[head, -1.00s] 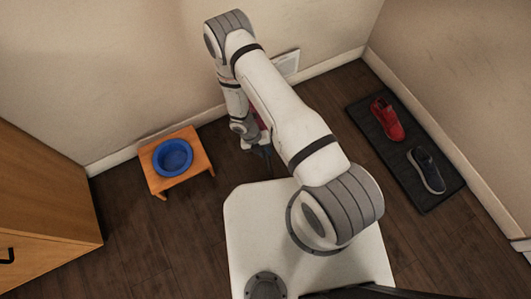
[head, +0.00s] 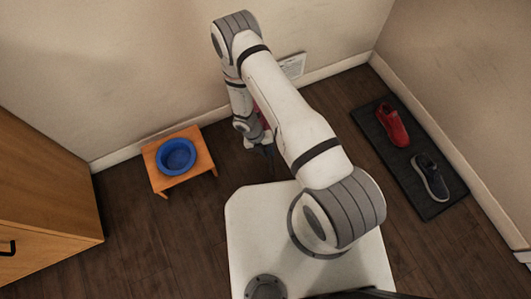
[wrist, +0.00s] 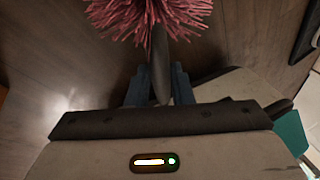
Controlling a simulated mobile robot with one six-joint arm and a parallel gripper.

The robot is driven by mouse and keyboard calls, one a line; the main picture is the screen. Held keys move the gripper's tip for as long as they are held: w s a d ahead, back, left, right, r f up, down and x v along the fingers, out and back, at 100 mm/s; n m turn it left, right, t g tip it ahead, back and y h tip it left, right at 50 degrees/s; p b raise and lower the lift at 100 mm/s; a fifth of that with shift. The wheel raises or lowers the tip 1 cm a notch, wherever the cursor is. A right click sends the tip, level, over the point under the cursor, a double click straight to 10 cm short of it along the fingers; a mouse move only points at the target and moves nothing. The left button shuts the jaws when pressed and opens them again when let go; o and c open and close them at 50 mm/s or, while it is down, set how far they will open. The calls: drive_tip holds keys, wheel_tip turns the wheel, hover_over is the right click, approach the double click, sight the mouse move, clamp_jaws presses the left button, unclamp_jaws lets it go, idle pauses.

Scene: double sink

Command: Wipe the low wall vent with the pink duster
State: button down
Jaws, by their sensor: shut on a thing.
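My gripper (wrist: 157,88) is shut on the dark handle of the pink duster (wrist: 150,14). The duster's shaggy pink head is at the top edge of the wrist view, beyond the fingertips, and is partly cut off there. In the head view my arm hides most of the duster and the gripper. The low wall vent (head: 293,66) is a pale panel on the back wall just above the baseboard, partly hidden behind my arm. I cannot tell from these frames whether the duster touches it.
A blue bowl (head: 176,156) sits on a small orange stand (head: 157,179) left of my arm. A dark mat (head: 428,207) by the right wall bears a red shoe (head: 392,124) and a dark shoe (head: 430,177). A wooden cabinet (head: 45,200) is at the left. Floor between is clear.

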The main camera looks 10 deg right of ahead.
sight(272, 164)
drive_tip(key=shift+w+a, duration=0.2)
drive_tip(key=shift+w, duration=0.4)
drive_tip(key=shift+d, duration=0.1)
drive_tip(key=shift+w+d+b, duration=0.4)
drive_tip(key=shift+w+d, duration=0.95)
drive_tip(key=shift+d, duration=2.6)
drive_tip(key=shift+w+d+b, duration=0.35)
drive_tip(key=shift+w+d, duration=0.95)
drive_tip(key=shift+d, duration=2.65)
drive_tip(key=s+a, duration=0.2)
drive_tip(key=a, duration=0.6)
drive_tip(key=s+a+p, duration=0.1)
drive_tip(key=s+a, duration=0.2)
drive_tip(key=a, duration=0.5)
drive_tip(key=shift+s, duration=0.15)
drive_tip(key=s, duration=0.2)
drive_tip(key=s+d, duration=0.1)
drive_tip(key=s, duration=0.1)
drive_tip(key=shift+d+p, duration=0.15)
drive_tip(key=shift+p, duration=0.25)
drive_tip(key=shift+s+d, duration=0.3)
drive_tip(key=shift+s, duration=0.55)
